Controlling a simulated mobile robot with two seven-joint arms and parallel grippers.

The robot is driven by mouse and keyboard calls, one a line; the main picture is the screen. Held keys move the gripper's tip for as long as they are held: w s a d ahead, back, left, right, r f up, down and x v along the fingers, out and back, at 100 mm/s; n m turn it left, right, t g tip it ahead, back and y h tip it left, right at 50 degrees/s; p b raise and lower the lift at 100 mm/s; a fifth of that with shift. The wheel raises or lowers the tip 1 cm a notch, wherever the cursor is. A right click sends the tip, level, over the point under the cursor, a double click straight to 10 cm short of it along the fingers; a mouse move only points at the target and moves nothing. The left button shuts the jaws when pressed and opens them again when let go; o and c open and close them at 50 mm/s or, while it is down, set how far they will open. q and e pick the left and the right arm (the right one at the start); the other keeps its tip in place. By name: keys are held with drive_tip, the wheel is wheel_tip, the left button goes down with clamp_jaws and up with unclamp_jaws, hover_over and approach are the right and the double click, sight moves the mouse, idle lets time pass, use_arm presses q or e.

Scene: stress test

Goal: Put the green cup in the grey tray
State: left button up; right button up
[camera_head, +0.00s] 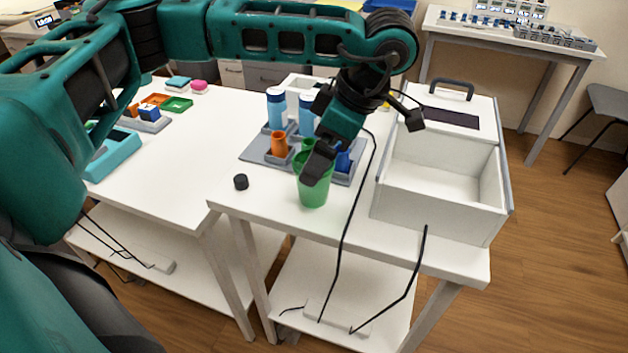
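The green cup (313,193) stands upright at the front of the white table, just in front of the grey tray. The grey tray (256,153) lies behind it and holds an orange cup (279,144), a blue cup (344,161) and two blue-and-white bottles. My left gripper (318,165) reaches down from above, with a dark finger in front of the green cup's upper part. The finger hides part of the rim, and I cannot tell whether the gripper grips the cup. My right gripper is not in view.
A white open box (440,195) with a handled lid part stands right of the tray. Black cables hang over the front edge. A teal tray (112,158) sits on the left table, whose middle is clear.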

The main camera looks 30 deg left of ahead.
sight(315, 198)
use_arm(q)
drive_tip(key=x, duration=0.5)
drive_tip(key=shift+w+a+f, duration=0.1)
drive_tip(key=shift+a+f, duration=0.2)
drive_tip(key=c, duration=1.2)
drive_tip(key=shift+r, duration=0.1)
drive_tip(key=shift+c, duration=0.2)
